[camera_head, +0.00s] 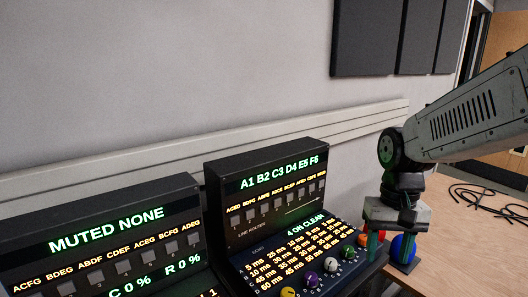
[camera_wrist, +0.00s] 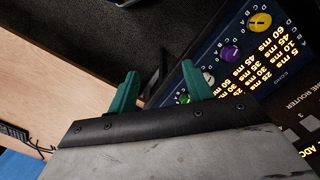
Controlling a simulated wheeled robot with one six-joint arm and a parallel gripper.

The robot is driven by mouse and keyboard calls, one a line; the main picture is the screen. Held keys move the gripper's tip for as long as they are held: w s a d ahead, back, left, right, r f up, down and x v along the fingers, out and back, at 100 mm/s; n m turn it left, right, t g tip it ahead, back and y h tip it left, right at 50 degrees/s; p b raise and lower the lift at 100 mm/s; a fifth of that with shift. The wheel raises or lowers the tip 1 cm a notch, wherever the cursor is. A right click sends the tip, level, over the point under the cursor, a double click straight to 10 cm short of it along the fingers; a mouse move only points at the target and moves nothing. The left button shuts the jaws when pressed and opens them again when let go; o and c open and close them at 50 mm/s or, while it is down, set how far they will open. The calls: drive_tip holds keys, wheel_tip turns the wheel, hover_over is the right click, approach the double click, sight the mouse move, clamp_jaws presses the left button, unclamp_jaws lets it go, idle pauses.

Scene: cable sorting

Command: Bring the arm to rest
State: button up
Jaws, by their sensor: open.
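My gripper (camera_head: 390,243) hangs at the lower right of the head view, fingers pointing down, close to the right end of the router console (camera_head: 262,190). Its two green fingers also show in the wrist view (camera_wrist: 162,88), spread apart with nothing held between them. My arm reaches in from the right edge of the head view, with the forearm raised and sloping down to the wrist. Whether the fingertips touch anything below is hidden.
A blue round object (camera_head: 403,249) is right beside the fingers. Colored knobs (camera_head: 331,264) line the console's lower panel. A second console (camera_head: 105,240) stands left. Black cables (camera_head: 487,197) lie on the wooden table (camera_head: 450,245) at right. Open air lies above the consoles.

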drive_tip(key=s+r+t, duration=0.1)
drive_tip(key=s+r, duration=0.1)
drive_tip(key=s, duration=0.6)
drive_tip(key=s+d+r+n+t, duration=0.1)
drive_tip(key=s+r, duration=0.2)
drive_tip(key=s, duration=0.5)
drive_tip(key=shift+d+r+n+t, duration=0.2)
drive_tip(key=shift+r+n+t, duration=0.1)
drive_tip(key=shift+t, duration=0.1)
drive_tip(key=shift+s, duration=0.1)
idle(0.6)
